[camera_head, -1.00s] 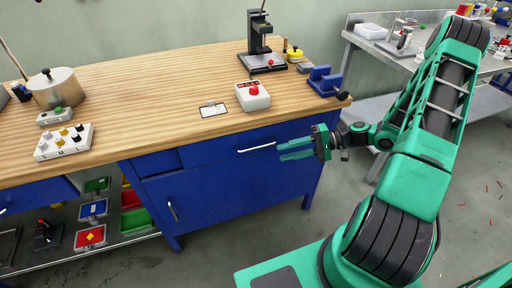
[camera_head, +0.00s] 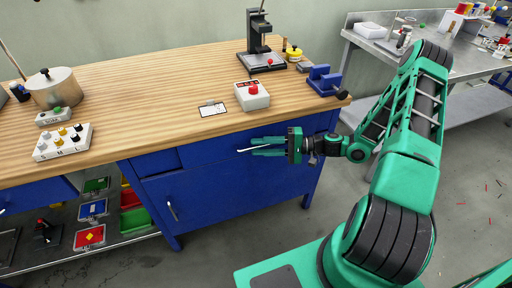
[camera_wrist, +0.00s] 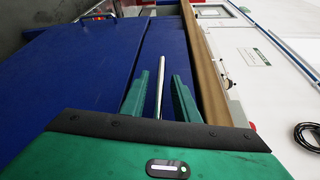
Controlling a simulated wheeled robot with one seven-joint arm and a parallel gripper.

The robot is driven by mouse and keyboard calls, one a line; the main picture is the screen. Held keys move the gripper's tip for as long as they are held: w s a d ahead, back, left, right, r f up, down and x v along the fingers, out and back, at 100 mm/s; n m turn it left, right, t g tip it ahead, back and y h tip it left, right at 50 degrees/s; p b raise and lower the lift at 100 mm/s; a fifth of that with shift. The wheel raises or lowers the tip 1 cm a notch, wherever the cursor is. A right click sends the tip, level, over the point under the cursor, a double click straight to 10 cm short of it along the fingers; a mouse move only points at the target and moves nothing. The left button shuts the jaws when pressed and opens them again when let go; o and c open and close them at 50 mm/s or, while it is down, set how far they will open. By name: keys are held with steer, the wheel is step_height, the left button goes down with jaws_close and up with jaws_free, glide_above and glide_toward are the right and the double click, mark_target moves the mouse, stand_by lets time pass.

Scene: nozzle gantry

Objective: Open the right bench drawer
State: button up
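The right bench drawer (camera_head: 222,150) is a blue front under the wooden top, and it looks closed. Its silver bar handle (camera_head: 242,150) shows only at its left end in the head view; my gripper covers the rest. In the wrist view the handle (camera_wrist: 160,82) runs lengthwise between the two green fingers. My gripper (camera_head: 256,147) is open, with a finger on each side of the handle and a gap on both sides. I cannot tell how deep the handle sits between the fingers.
A blue cabinet door (camera_head: 205,202) with its own handle is below the drawer. The wooden bench top (camera_head: 150,95) overhangs just above my gripper. A white box with a red button (camera_head: 252,96) and a blue vise (camera_head: 325,82) stand on it. Floor in front is clear.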

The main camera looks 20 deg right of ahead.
steer(key=shift+x, duration=0.8)
steer(key=shift+c, duration=0.3)
